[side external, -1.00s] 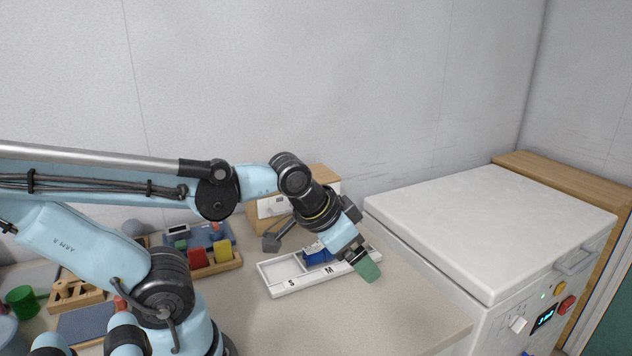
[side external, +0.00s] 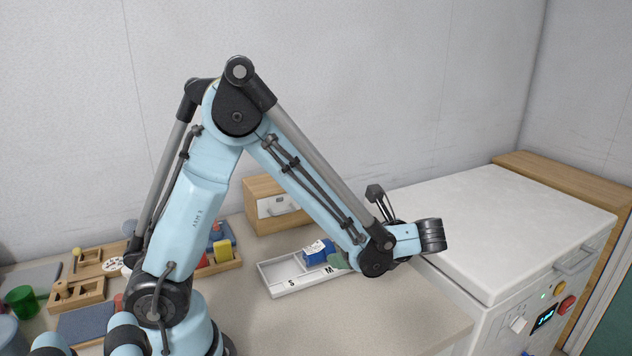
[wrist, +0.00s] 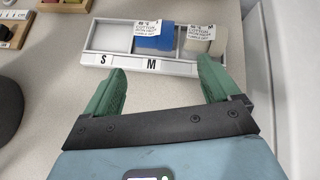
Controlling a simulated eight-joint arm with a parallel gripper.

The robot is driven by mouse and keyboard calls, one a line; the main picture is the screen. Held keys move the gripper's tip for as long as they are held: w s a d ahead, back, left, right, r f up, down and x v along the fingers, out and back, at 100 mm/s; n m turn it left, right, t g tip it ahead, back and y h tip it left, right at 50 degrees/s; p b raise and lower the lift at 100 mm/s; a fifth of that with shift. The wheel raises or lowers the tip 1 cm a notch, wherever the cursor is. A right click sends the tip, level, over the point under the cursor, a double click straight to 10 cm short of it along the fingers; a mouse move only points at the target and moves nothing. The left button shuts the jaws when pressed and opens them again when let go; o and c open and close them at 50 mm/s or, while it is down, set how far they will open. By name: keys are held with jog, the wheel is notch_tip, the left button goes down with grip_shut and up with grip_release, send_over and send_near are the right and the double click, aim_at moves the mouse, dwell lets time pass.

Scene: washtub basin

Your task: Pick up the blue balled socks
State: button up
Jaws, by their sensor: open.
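A blue bundle with a white printed tag, taken to be the blue balled socks (wrist: 160,43), sits in a compartment of a white tray (wrist: 100,55) above the letter M. In the side view the blue socks (side external: 313,258) also show in the tray (side external: 283,290). My gripper (wrist: 162,66) is open, with two green fingers spread wide and nothing between them. In the wrist view its fingertips lie at the tray's near edge, below the socks. In the side view my arm hides most of the gripper; only a bit of green shows beside the socks.
A beige tagged item (wrist: 205,46) sits in the compartment right of the socks; the S compartment looks empty. A wooden drawer box (side external: 262,190) stands behind the tray. A white lidded machine (side external: 480,225) fills the right. Bare counter lies in front.

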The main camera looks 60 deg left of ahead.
aim_at(322, 248)
jog(key=shift+s+d+f+m+g+y, duration=0.1)
jog(key=shift+f+m+g+y, duration=0.4)
jog(key=shift+f+g+y, duration=0.15)
jog(key=shift+f, duration=0.1)
jog(key=x, duration=0.6)
jog(key=shift+a, duration=0.4)
jog(key=shift+x, duration=2.6)
jog(key=shift+a, duration=0.1)
jog(key=shift+c, duration=0.4)
jog(key=c, duration=0.8)
jog(key=shift+r, duration=0.25)
